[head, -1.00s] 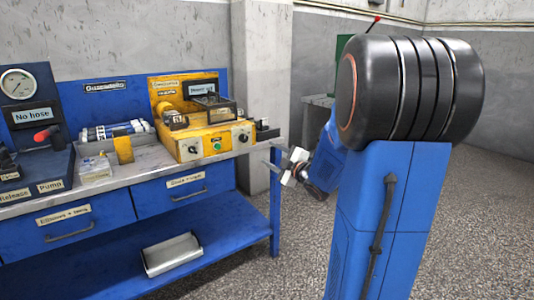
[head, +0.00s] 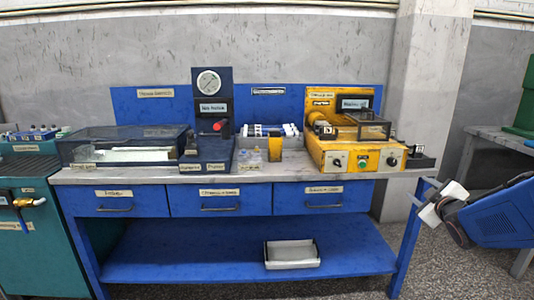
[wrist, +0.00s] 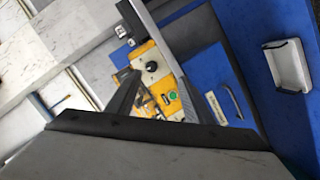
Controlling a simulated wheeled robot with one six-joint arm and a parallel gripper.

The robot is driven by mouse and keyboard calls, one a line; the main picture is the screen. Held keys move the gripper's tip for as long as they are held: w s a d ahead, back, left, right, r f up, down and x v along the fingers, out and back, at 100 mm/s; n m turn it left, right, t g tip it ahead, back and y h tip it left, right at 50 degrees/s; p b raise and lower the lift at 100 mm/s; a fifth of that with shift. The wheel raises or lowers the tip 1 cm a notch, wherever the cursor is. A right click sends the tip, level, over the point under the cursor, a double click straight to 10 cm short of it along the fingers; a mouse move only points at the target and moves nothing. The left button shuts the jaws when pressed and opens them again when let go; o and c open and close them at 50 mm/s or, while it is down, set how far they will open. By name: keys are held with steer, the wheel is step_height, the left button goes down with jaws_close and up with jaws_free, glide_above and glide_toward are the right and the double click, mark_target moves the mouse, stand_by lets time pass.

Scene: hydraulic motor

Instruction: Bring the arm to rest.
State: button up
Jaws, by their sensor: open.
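My blue arm (head: 500,215) reaches in from the right edge of the head view. My gripper (head: 432,196) is at its end, with pale parts and a dark wrist, just right of the bench's right end. It is open, and I see nothing between its jaws. In the wrist view the dark fingers (wrist: 130,58) stand against the yellow unit and the bench, seen tilted. Whether the gripper touches the bench corner cannot be told.
The blue workbench (head: 240,262) has a yellow control unit (head: 345,160), a gauge panel (head: 210,105) and a clear-lidded case (head: 125,140) on top. A grey tray (head: 291,255) lies on its lower shelf. A teal cabinet (head: 40,245) is left; a grey table (head: 495,138) is right.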

steer(key=s+a+f+m+g, duration=0.2)
steer(key=s+a+f+g, duration=0.1)
steer(key=s+a, duration=0.4)
steer(key=s+a+f+m+g+y, duration=0.1)
steer(key=s+a+f+m+g, duration=0.2)
steer(key=s, duration=1.1)
steer(key=s+a+f+m+g+y, duration=0.1)
steer(key=s+a+f+m+g, duration=0.2)
steer(key=s+a, duration=0.7)
steer(key=shift+s+a+g, duration=0.3)
steer(key=shift+s+g, duration=0.3)
steer(key=shift+g, duration=0.3)
